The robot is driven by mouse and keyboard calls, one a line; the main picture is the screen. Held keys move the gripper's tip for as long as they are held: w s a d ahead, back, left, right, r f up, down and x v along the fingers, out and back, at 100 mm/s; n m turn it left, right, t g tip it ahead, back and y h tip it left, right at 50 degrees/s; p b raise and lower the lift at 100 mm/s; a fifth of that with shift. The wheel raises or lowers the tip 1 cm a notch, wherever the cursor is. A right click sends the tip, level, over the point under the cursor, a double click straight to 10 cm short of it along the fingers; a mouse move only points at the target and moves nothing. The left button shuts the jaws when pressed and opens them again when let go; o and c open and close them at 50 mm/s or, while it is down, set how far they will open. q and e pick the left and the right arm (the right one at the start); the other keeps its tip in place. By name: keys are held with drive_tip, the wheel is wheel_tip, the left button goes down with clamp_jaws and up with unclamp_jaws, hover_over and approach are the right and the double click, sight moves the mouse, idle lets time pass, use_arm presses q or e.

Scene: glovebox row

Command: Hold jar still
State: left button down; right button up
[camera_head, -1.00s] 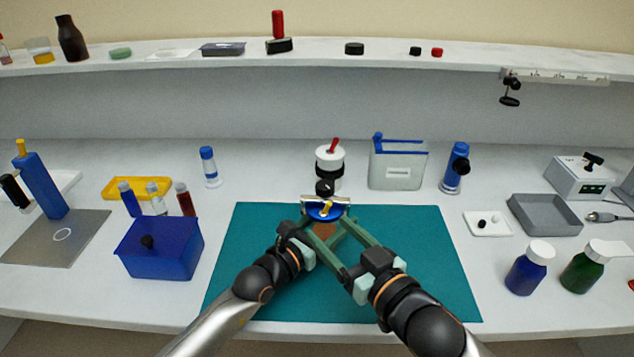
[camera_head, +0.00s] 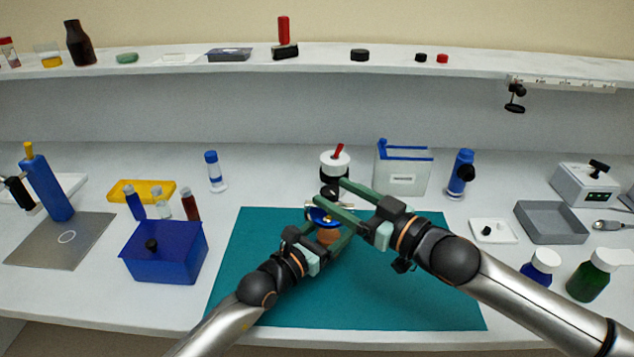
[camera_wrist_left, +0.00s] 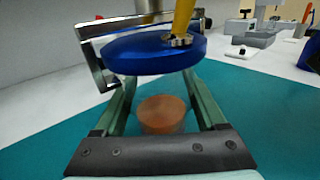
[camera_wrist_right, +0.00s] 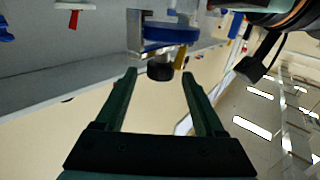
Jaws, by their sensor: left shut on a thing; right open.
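The jar has a blue lid (camera_head: 318,218) and orange-brown contents (camera_head: 329,237). It stands over the teal mat (camera_head: 400,290); the left wrist view shows its contents (camera_wrist_left: 162,114) between my left fingers, under the blue lid (camera_wrist_left: 152,52). A metal bracket (camera_wrist_left: 95,62) and a yellow lever (camera_wrist_left: 183,18) sit at the lid. My left gripper (camera_wrist_left: 160,92) is shut on the jar. My right gripper (camera_wrist_right: 159,73) is open, its fingertips on either side of a black knob (camera_wrist_right: 160,70) above the lid. Contact with the knob cannot be told.
A white-topped container with a red handle (camera_head: 336,160) stands just behind. A clear bin (camera_head: 402,170) and blue bottle (camera_head: 460,172) stand behind right. A blue box (camera_head: 165,250) is left of the mat. A grey tray (camera_head: 550,222) is at right. The mat's front is clear.

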drive_tip(key=x, duration=0.5)
drive_tip(key=shift+w+a, duration=0.2)
drive_tip(key=shift+a, duration=0.05)
drive_tip(key=shift+c, duration=0.2)
clamp_jaws()
